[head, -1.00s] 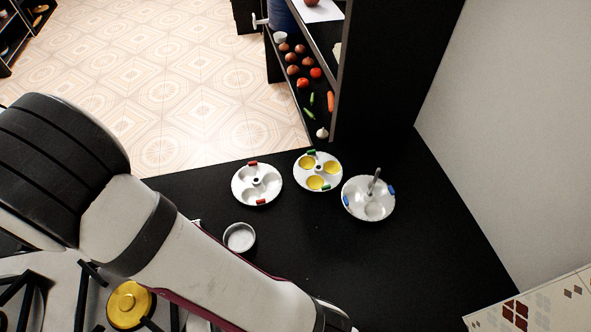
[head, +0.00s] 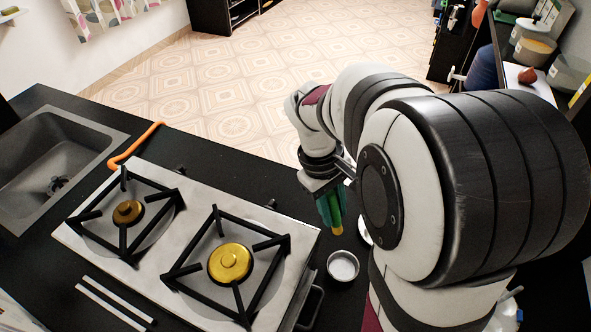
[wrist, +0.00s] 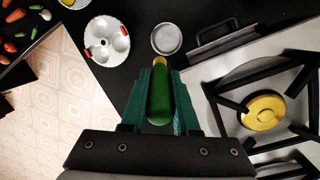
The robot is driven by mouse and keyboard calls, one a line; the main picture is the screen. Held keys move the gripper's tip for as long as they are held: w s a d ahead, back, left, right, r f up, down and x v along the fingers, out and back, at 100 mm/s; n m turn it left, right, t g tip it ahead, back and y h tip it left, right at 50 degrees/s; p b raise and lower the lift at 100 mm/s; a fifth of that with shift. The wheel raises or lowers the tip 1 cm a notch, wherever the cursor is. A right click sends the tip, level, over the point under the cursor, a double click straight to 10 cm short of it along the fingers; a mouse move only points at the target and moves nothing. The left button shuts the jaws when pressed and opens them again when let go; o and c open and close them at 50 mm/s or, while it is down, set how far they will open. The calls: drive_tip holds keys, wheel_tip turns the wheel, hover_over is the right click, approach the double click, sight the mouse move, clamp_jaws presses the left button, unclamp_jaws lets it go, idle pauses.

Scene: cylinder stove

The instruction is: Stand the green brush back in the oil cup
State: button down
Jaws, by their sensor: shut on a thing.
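My gripper (wrist: 161,88) is shut on the green brush (wrist: 159,102), which lies between its two dark green fingers. The brush's yellow end (wrist: 161,62) points away from the gripper. In the head view, my gripper (head: 330,205) is above the counter just beyond the oil cup, and the brush's yellow end (head: 338,230) points down. The oil cup (head: 343,266) is a small round cup with a pale inside, standing on the black counter. In the wrist view the cup (wrist: 166,39) lies just past the yellow end, apart from it.
The stove (head: 130,250) with black grates and yellow burners is left of the cup; its handle (wrist: 213,32) is close by. A white plate with red pieces (wrist: 105,42) stands on the cup's other side. Vegetables (wrist: 15,36) lie on a shelf. A sink (head: 45,160) is farther left.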

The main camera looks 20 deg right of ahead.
drive_tip(key=s+d+f+m+t+y, duration=0.1)
drive_tip(key=s+d+f+y, duration=0.1)
drive_tip(key=s+f, duration=0.2)
drive_tip(key=shift+s+d+f+t, duration=0.15)
drive_tip(key=shift+d+f+t, duration=0.15)
drive_tip(key=shift+f, duration=0.25)
drive_tip(key=shift+f, duration=3.7)
drive_tip(key=shift+f, duration=0.25)
drive_tip(key=c, duration=0.6)
unclamp_jaws()
